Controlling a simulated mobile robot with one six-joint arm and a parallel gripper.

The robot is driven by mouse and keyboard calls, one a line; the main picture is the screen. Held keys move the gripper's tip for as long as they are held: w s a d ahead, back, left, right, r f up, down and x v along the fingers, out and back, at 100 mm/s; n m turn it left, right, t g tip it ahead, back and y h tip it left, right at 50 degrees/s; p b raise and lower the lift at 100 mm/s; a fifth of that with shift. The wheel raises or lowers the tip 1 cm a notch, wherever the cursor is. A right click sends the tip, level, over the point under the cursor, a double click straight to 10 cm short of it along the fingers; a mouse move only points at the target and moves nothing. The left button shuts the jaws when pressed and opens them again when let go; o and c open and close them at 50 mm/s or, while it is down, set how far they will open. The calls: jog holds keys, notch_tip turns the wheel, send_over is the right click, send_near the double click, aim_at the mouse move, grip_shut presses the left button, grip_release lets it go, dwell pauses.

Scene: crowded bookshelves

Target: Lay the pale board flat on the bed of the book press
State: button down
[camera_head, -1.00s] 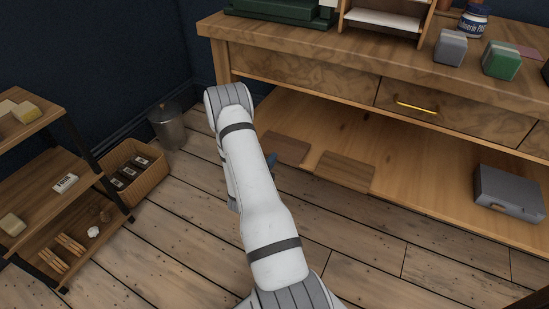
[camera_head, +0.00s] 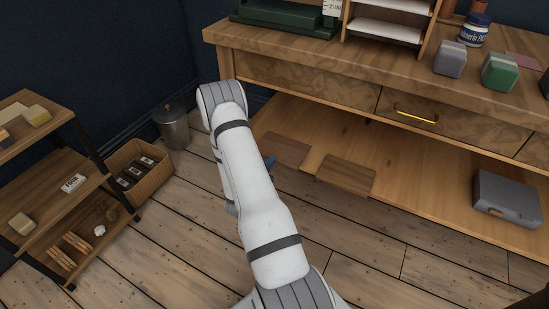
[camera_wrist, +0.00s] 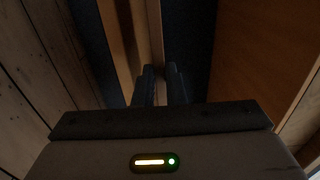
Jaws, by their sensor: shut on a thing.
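My gripper (camera_wrist: 161,78) shows in the wrist view with its two dark fingers close together. They are shut on a thin pale-brown strip (camera_wrist: 157,38), which looks like the pale board seen edge-on. Its faces are hidden at this angle. In the head view my own arm covers most of the gripper and the board does not show clearly. A dark green metal thing (camera_head: 283,15), which looks like the book press, stands at the back left of the bench top (camera_head: 300,58). Its upper part is cut off by the picture's edge.
On the bench's lower shelf (camera_head: 420,192) lie a dark brown board (camera_head: 285,149), a lighter brown board (camera_head: 345,174) and a grey case (camera_head: 507,198). A paper rack (camera_head: 388,30), a grey block (camera_head: 450,58) and a green block (camera_head: 499,71) stand on top. A bin (camera_head: 172,126) and basket (camera_head: 140,171) are left.

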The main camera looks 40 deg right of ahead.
jog(key=s+a+r+p, duration=0.3)
jog(key=s+a+r, duration=0.1)
jog(key=a, duration=0.6)
jog(key=shift+p, duration=0.4)
jog(key=shift+s, duration=0.1)
jog(key=w+a+r+n+t+y, duration=0.45)
jog(key=a+r, duration=0.35)
jog(key=a, duration=0.2)
jog(key=w+a+r+n+t+y, duration=0.45)
jog(key=w+a+r, duration=0.2)
jog(key=a, duration=0.45)
notch_tip(320, 180, up, 18)
jog(key=m+h+p, duration=0.1)
jog(key=p, duration=2.4)
jog(key=shift+d, duration=0.2)
jog(key=shift+s, duration=0.1)
